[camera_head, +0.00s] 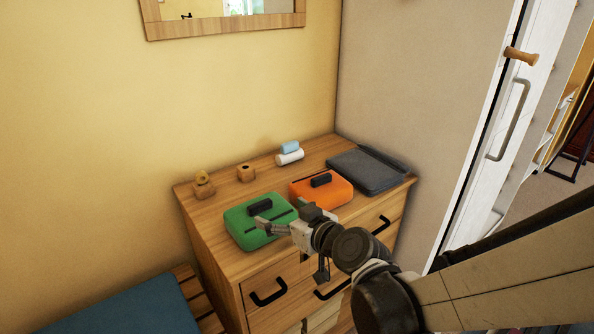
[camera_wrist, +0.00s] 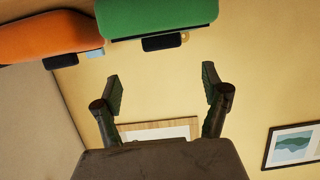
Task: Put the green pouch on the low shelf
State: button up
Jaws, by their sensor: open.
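The green pouch (camera_head: 253,226) lies on the left front part of the wooden dresser top, with a black block-shaped handle on it. It also shows at the top of the wrist view (camera_wrist: 160,16). My gripper (camera_head: 268,228) is in front of the dresser, its fingers reaching over the pouch's right side in the head view. In the wrist view my gripper (camera_wrist: 162,92) has its two fingers wide apart with nothing between them. Whether a finger touches the pouch cannot be told. I cannot make out a low shelf for certain.
An orange pouch (camera_head: 335,191) lies right of the green one, with a dark grey folder (camera_head: 365,172) beyond. A blue-topped bench (camera_head: 120,308) is at lower left; a white door (camera_head: 490,130) stands right.

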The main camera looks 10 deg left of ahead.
aim_at(259, 203)
jog(key=x, duration=0.5)
jog(key=shift+w+a+f, duration=0.2)
jog(key=shift+a, duration=0.05)
jog(key=shift+f+b+x, duration=0.15)
jog(key=shift+b+x, duration=0.15)
jog(key=shift+x, duration=1)
jog(key=shift+f+b+x, duration=0.1)
jog(key=shift+b+x, duration=0.2)
jog(key=shift+x, duration=0.95)
jog(key=shift+s+a, duration=0.1)
jog(key=shift+s, duration=0.1)
jog(key=shift+c, duration=0.4)
grip_shut()
jog(key=shift+r, duration=0.2)
